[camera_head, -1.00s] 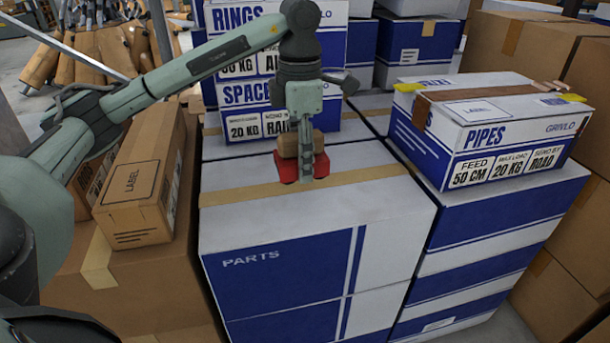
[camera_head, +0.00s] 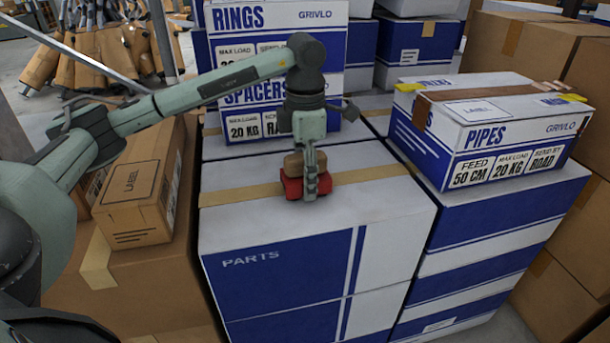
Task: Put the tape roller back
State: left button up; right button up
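The tape roller (camera_head: 293,178), red with a tan roll of tape, is at the top of the white and blue PARTS box (camera_head: 395,215). My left gripper (camera_head: 310,190) points down at it, with its fingers at the roller's right side and in front of part of it. The fingers look closed around the roller, though the far finger is hidden. I cannot tell whether the roller touches the box top. My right gripper is out of view.
A PIPES box (camera_head: 500,135) stands on the stack at right. RINGS and SPACERS boxes (camera_head: 240,90) stand behind the gripper. A long brown box (camera_head: 138,190) lies at left under my arm. The front of the PARTS box top is clear.

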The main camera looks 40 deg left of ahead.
pick_arm(q)
jog(key=o, duration=0.3)
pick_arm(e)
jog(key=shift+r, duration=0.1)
pick_arm(q)
jog(key=shift+o, duration=0.2)
jog(key=shift+r, duration=0.3)
notch_tip(320, 180, up, 8)
jog(key=shift+r+p, duration=0.15)
jog(key=shift+p, duration=0.3)
notch_tip(320, 180, up, 3)
jog(key=shift+f+p, duration=0.2)
jog(key=shift+p, duration=0.2)
jog(key=shift+r, duration=0.45)
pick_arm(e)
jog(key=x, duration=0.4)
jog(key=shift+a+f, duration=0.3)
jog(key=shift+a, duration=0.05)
